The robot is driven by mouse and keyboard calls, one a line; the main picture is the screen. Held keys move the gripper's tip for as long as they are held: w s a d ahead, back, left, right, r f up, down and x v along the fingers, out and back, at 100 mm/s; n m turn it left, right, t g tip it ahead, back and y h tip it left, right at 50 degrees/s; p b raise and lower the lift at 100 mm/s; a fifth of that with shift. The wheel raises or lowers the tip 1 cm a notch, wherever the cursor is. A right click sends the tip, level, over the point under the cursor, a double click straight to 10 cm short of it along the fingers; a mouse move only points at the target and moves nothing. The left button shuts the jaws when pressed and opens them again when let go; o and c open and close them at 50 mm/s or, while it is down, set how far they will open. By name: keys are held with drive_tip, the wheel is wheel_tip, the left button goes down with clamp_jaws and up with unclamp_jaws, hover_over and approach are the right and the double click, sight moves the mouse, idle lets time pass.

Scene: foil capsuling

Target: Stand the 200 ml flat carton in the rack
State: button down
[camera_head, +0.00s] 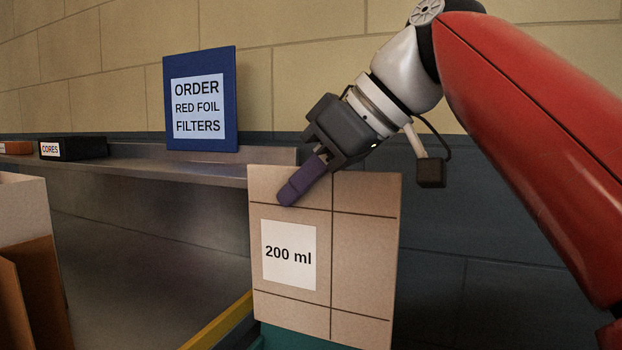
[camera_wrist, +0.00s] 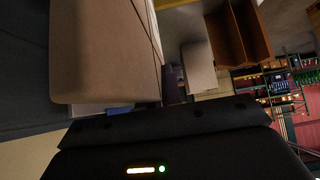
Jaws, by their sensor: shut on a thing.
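The 200 ml flat carton (camera_head: 365,255) is a tan panel with dark lines and a white "200 ml" label, upright and slightly tilted in the head view. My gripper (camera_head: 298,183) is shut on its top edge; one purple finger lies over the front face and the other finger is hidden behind. In the wrist view the carton (camera_wrist: 105,55) fills the upper left. A brown partitioned piece (camera_head: 42,285), perhaps the rack, stands at the lower left of the head view, cut off by the frame; a similar brown piece (camera_wrist: 238,35) shows in the wrist view.
A steel bench with a raised shelf (camera_head: 200,172) runs along the wall. On the shelf stand a blue "ORDER RED FOIL FILTERS" sign (camera_head: 230,97), a black "CORES" box (camera_head: 85,149) and an orange box (camera_head: 15,148). A yellow edge (camera_head: 222,322) and a teal surface (camera_head: 285,339) lie low near the carton.

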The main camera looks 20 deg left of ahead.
sight(282, 326)
drive_tip(key=shift+f, duration=0.1)
wheel_tip(282, 326, down, 16)
drive_tip(key=b, duration=1.4)
drive_tip(key=c, duration=1.5)
unclamp_jaws()
drive_tip(key=shift+d, duration=0.1)
